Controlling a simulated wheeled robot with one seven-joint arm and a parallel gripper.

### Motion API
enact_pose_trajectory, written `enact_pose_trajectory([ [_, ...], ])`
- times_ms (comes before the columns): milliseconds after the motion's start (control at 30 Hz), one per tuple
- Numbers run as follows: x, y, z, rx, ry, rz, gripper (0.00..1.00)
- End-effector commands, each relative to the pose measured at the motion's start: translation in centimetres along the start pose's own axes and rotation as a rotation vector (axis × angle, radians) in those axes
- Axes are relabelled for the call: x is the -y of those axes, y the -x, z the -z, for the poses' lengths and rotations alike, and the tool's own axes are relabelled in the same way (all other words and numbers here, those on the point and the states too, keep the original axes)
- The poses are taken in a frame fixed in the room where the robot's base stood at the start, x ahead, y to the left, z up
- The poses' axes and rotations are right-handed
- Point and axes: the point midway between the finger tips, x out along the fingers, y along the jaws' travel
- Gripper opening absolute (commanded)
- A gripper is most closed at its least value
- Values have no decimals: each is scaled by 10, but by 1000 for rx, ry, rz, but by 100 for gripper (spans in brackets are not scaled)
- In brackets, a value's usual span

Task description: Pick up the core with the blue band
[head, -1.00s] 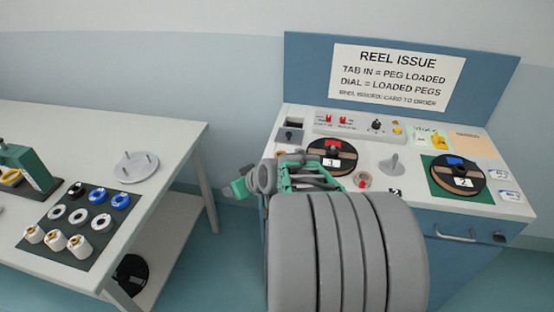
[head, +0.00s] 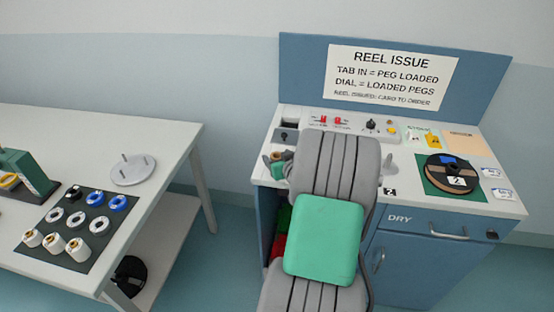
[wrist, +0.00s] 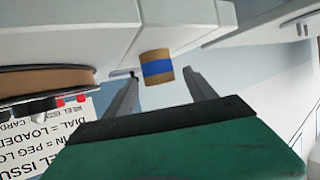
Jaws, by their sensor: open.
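The core with the blue band (wrist: 157,67) shows in the wrist view as a short tan cylinder with a blue stripe round its middle. That view is upside down, and the core stands at the edge of a white surface. My gripper (wrist: 160,76) is open, with one finger to each side of the core in the picture. I cannot tell whether the core is fully between the fingers, and no finger visibly touches it. In the head view my own arm covers most of the gripper, and I cannot make out the core clearly there.
A white table (head: 175,135) at left holds a dark mat with several cores, with a floor gap between.

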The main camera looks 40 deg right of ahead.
Motion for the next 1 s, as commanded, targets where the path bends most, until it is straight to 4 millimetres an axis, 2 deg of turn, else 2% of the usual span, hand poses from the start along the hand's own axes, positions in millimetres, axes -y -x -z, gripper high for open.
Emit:
enact_pose_trajectory([
  [67, 0, 0, 0, 0, 0, 0, 64],
  [833, 0, 0, 0, 0, 0, 1, 1],
  [1000, 0, 0, 0, 0, 0, 1, 0],
])
